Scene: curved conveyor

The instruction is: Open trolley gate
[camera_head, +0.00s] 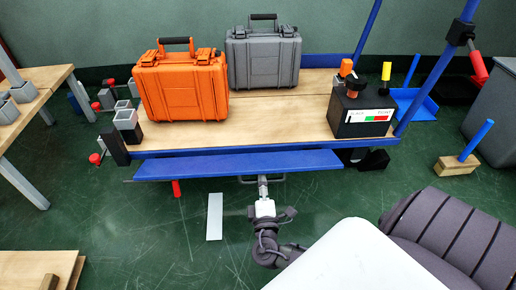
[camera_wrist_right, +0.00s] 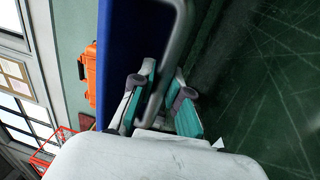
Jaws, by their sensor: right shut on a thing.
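The trolley (camera_head: 290,112) has a wooden deck and a blue frame. Its gate is a long blue panel (camera_head: 235,164) along the near side, tilted outward and lying below deck level. A grey bar handle (camera_head: 246,180) is on the gate's near edge. My right gripper (camera_head: 263,183) reaches it from the front and is shut on the handle. In the right wrist view, the teal finger pads of the right gripper (camera_wrist_right: 167,98) lie on both sides of the handle (camera_wrist_right: 182,35), beside the blue panel (camera_wrist_right: 118,45). My left gripper is not in view.
An orange case (camera_head: 183,92) and a grey case (camera_head: 263,60) stand on the deck, with a black box (camera_head: 361,112) at its right. Wooden tables (camera_head: 32,85) stand at left. A wooden block with a blue rod (camera_head: 457,168) and a grey bin (camera_head: 494,120) are at right.

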